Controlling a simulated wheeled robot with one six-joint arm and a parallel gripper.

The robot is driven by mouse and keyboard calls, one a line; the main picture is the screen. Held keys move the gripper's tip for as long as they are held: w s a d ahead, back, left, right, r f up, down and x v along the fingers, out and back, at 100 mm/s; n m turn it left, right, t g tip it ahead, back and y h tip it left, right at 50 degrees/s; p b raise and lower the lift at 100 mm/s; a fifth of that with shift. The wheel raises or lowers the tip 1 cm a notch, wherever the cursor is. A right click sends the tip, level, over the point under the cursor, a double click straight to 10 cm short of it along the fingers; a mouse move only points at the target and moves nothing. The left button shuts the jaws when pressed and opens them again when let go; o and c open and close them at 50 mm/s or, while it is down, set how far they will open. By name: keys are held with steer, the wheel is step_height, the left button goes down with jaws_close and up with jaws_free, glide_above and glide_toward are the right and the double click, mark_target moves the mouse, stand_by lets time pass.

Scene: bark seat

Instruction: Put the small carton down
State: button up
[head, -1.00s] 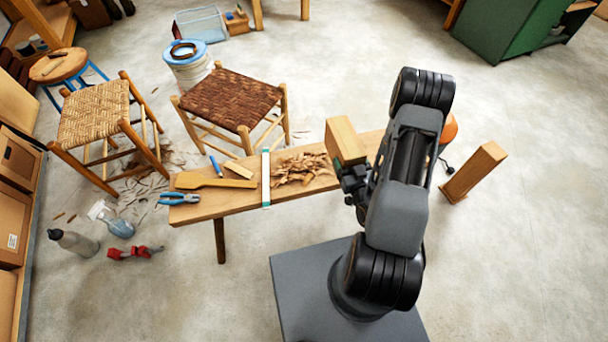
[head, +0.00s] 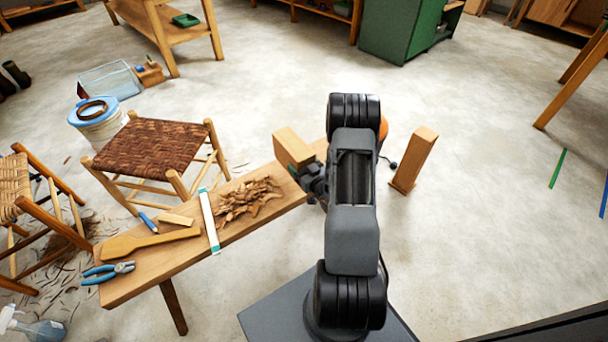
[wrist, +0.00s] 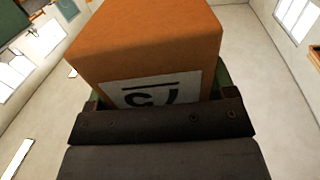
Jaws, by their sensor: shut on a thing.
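The small carton (head: 293,147) is a brown box held in my gripper (head: 314,178), above the far right part of the wooden bench (head: 180,255). In the wrist view the carton (wrist: 150,45) fills the upper middle, with a white label bearing black marks facing the camera. My gripper (wrist: 160,120) is shut on it there. My arm hides part of the bench's right end. Whether the carton touches the bench is hard to tell, but it appears raised.
A woven stool (head: 150,148) stands behind. An upright wooden block (head: 413,160) stands on the floor at right.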

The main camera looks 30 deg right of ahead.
steer(key=shift+w+d+f+b, duration=0.2)
steer(key=shift+w+d+f, duration=0.15)
steer(key=shift+f, duration=0.25)
steer(key=shift+w+d+f+b, duration=0.15)
steer(key=shift+w+d+f, duration=0.15)
steer(key=shift+f, duration=0.25)
steer(key=shift+w+d+f+b, duration=0.1)
steer(key=shift+f+b, duration=0.65)
steer(key=shift+f, duration=0.85)
steer(key=shift+f, duration=0.1)
steer(key=shift+f, duration=0.15)
steer(key=o, duration=1.1)
